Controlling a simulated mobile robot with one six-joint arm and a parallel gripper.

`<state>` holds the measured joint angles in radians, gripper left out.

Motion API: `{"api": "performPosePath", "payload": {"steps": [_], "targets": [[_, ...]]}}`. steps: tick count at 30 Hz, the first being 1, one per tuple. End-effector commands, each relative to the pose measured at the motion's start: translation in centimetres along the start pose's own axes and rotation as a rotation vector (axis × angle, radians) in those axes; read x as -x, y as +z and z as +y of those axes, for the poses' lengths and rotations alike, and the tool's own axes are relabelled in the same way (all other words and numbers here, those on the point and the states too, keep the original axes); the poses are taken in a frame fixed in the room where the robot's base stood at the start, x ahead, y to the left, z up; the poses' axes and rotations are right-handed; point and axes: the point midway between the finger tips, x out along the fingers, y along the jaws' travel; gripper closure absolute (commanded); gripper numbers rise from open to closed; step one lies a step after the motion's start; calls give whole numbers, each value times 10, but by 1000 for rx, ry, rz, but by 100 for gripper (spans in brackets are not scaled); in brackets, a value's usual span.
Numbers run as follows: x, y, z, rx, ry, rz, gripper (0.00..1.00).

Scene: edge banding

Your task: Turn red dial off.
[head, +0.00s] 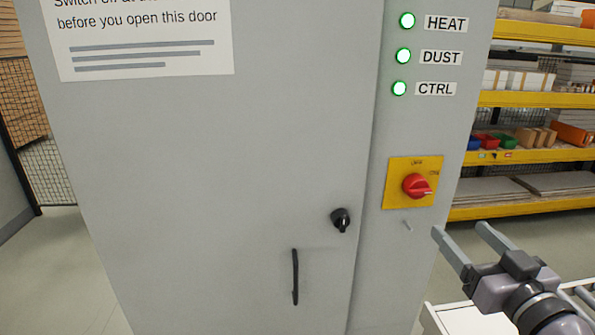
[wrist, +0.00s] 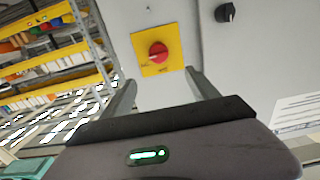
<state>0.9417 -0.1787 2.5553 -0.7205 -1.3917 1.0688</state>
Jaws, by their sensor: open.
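The red dial (head: 416,186) sits on a yellow plate (head: 396,197) on the right part of a grey cabinet front. Its pointer lies sideways, toward the right-hand label in the head view; the small lettering is too blurred to read surely. My gripper (head: 458,229) is open and empty, to the lower right of the dial and apart from it. In the wrist view the red dial (wrist: 158,53) and yellow plate (wrist: 144,65) show ahead, between and beyond the two fingers of my gripper (wrist: 158,83).
The grey cabinet (head: 250,170) has a black knob (head: 341,219), a black handle (head: 295,277) and a notice (head: 150,40). Yellow shelving (head: 530,99) stands behind at right. A white surface (head: 465,318) lies below my gripper.

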Motion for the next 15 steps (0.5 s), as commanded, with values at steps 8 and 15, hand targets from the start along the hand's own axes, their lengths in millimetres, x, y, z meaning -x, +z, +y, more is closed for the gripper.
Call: {"api": "performPosePath", "payload": {"steps": [8, 15], "targets": [[-78, 1, -3, 1, -5, -5, 31], [-138, 2, -1, 0, 0, -5, 31]]}}
